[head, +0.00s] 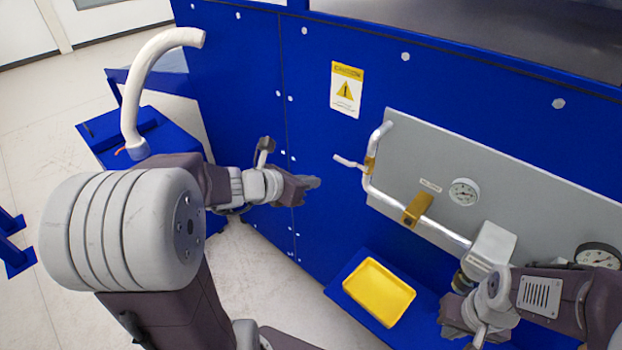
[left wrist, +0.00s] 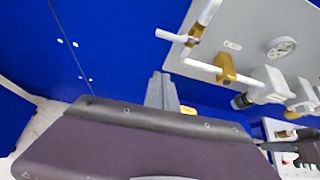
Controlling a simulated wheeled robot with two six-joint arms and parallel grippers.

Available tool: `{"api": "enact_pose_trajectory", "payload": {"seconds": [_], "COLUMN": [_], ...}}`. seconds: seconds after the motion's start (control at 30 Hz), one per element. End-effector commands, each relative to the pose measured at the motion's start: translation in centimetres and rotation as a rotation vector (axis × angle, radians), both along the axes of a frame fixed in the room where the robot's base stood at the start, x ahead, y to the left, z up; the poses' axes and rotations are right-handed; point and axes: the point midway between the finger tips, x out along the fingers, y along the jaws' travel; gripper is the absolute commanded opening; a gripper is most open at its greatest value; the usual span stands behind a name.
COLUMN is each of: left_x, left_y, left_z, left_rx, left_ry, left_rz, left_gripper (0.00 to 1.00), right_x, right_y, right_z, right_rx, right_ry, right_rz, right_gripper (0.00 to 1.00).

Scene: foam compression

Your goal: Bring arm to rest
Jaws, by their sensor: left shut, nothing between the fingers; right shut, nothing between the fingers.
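My left arm comes in from the left in the head view. Its gripper (head: 312,182) is shut and empty in front of the blue machine panel (head: 240,90), left of the silver pipe (head: 440,230). In the left wrist view the shut fingers (left wrist: 161,90) point toward the blue panel, with nothing between them. My right gripper (head: 452,325) is at the lower right of the head view, shut and empty, below the pipe's grey end block and right of the yellow tray (head: 378,290). Its fingertips are small and partly hidden.
The pipe has a side handle (head: 348,162) and a brass valve (head: 417,207) on a grey plate (head: 440,150) with gauges (head: 464,191). The yellow tray sits on a blue shelf (head: 345,298). A white curved hose (head: 135,90) rises at left. Pale floor (head: 50,120) is open at far left.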

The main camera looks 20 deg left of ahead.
Motion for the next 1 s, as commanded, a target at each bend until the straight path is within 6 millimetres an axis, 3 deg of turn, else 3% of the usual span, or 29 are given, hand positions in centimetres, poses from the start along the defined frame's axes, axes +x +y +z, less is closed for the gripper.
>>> {"api": "enact_pose_trajectory", "payload": {"seconds": [0.2,0.27,0.33,0.43,0.53,0.6,0.7,0.8,0.9,1.0], "left_x": [0.0,0.0,-0.6,-4.3,-9.6,-12.9,-15.9,-16.7,-16.5,-16.2], "left_y": [-0.5,-2.1,-5.4,-9.8,-11.5,-10.8,-7.9,-4.6,-2.5,-2.2], "left_z": [-0.2,-0.7,-2.0,-6.1,-11.0,-13.8,-16.4,-17.4,-17.6,-17.6], "left_rx": [0.000,-0.002,0.005,0.157,0.468,0.708,1.032,1.280,1.439,1.485], "left_ry": [0.001,0.004,0.025,0.097,0.114,0.081,-0.022,-0.149,-0.277,-0.346], "left_rz": [-0.013,-0.054,-0.148,-0.419,-0.837,-1.166,-1.640,-2.030,-2.311,-2.401], "left_gripper": [0.00,0.00,0.00,0.00,0.00,0.00,0.00,0.00,0.00,0.00], "right_x": [0.0,0.0,0.0,0.0,0.0,0.0,0.0,0.0,0.0,0.0], "right_y": [0.0,0.0,0.0,0.0,0.0,0.0,0.0,0.0,0.0,0.0], "right_z": [-0.2,-0.5,-1.1,-1.7,-2.2,-2.4,-2.6,-2.5,-2.4,-2.4], "right_rx": [0.000,0.000,0.000,0.000,0.000,0.000,0.000,0.000,0.000,0.000], "right_ry": [0.000,0.000,0.000,0.000,0.000,0.000,0.000,0.000,0.000,0.000], "right_rz": [0.000,0.000,0.000,0.000,0.000,0.000,0.000,0.000,0.000,0.000], "right_gripper": [0.00,0.00,0.00,0.00,0.00,0.00,0.00,0.00,0.00,0.00]}}
